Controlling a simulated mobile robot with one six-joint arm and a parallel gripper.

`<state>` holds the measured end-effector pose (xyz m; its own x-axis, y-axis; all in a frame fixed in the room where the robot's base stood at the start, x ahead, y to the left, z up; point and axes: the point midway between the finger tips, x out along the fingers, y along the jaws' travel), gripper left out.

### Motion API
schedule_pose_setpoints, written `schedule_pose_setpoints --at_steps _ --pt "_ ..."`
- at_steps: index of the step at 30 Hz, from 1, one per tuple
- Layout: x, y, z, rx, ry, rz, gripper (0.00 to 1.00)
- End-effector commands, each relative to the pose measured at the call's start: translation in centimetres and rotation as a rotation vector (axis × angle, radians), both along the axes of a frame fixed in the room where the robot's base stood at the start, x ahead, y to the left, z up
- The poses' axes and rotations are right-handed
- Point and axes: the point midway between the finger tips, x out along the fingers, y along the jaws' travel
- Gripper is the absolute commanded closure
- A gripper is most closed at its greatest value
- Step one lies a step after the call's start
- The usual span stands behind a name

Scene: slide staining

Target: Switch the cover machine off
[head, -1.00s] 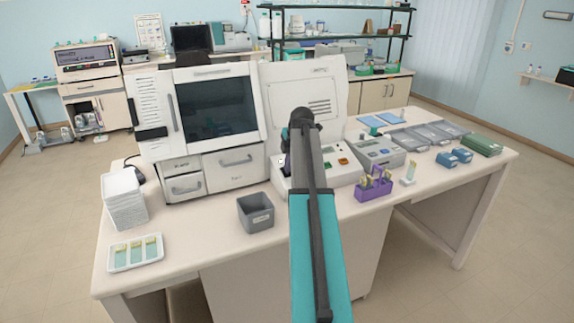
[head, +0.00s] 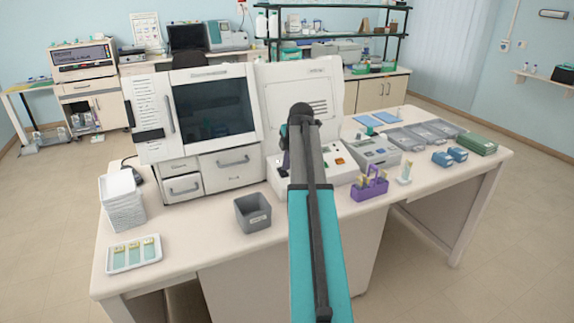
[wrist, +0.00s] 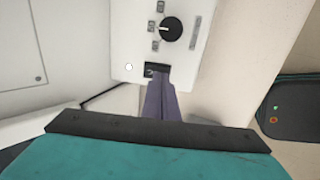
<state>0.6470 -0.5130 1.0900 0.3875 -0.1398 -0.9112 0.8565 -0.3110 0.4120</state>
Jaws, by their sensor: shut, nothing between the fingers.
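In the wrist view, a white control panel (wrist: 183,48) carries a round black knob (wrist: 171,29) and a small black switch (wrist: 150,71) below it. My gripper (wrist: 160,77) is shut and empty, with its fingertips at the switch. They cover part of it, so I cannot tell whether they touch it or which way it is set. In the head view, my arm rises in front of a white machine with a raised lid (head: 275,100).
A large white machine with a dark window (head: 212,105) stands to the left. A grey bin (head: 253,214), a purple rack (head: 369,186) and a grey instrument (head: 376,152) stand near the arm. A dark device with an orange button (wrist: 292,119) shows at the wrist view's right.

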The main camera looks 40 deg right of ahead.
Motion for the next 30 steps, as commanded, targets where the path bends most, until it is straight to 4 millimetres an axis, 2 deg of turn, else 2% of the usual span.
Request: schedule_pose_setpoints --at_steps 3,8,30 --pt "-0.3 0.5 1.7 0.0 0.0 0.003 1.0" --pt "-0.9 0.7 2.4 -0.001 -0.001 0.003 1.0" --pt "-4.0 1.9 9.3 -0.001 -0.001 0.004 1.0"
